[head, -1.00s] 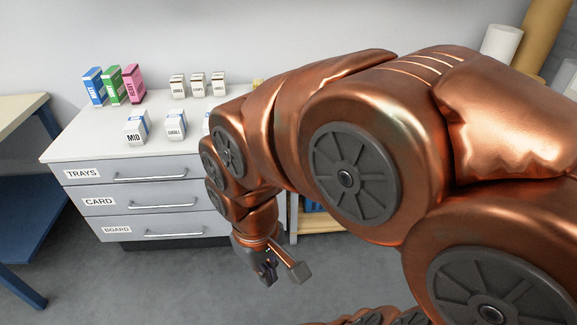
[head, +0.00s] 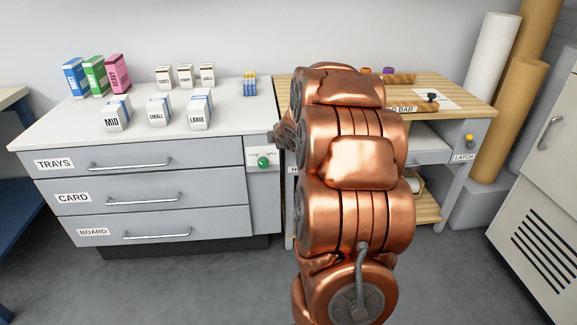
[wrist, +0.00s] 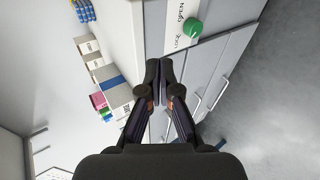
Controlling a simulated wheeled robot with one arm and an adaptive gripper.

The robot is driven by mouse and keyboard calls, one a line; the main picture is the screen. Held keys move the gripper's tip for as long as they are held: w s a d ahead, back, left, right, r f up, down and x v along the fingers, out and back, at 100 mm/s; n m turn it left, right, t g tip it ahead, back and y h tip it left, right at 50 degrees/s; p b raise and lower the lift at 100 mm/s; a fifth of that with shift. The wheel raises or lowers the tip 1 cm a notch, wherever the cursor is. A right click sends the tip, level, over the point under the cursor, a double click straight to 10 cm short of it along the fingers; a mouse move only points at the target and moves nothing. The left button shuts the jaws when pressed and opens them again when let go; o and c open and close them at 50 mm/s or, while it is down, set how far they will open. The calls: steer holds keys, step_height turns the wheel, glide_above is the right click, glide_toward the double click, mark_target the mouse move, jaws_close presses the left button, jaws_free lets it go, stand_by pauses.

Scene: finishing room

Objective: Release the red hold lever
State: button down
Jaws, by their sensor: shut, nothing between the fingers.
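I see no red lever in either view. A label ending in "BAR" (head: 402,109) on the front edge of the wooden bench top (head: 455,92) is partly covered by my arm, which also hides much of the bench front. In the wrist view my gripper (wrist: 161,77) is shut and empty. Its fingertips point toward the grey drawer cabinet, apart from the green knob (wrist: 193,28).
The green knob also shows on the cabinet's right side in the head view (head: 263,162). Several small boxes (head: 157,112) stand on the white cabinet top (head: 60,122). A yellow knob (head: 469,138) sits above the LATCH label (head: 464,156). Grey floor lies open in front.

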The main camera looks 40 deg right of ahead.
mark_target(297, 152)
steer(key=d+f+n+t+y+b, duration=0.2)
steer(key=d+f+n+t+b, duration=0.3)
steer(key=d+f+n+b, duration=0.3)
steer(key=d+f, duration=0.4)
steer(key=f, duration=0.2)
steer(key=shift+f+n+y, duration=0.15)
steer(key=shift+n+y, duration=0.15)
steer(key=shift+n, duration=0.1)
steer(key=x, duration=0.9)
steer(key=shift+w+d+b, duration=0.1)
steer(key=shift+w+b, duration=0.25)
steer(key=shift+w, duration=0.05)
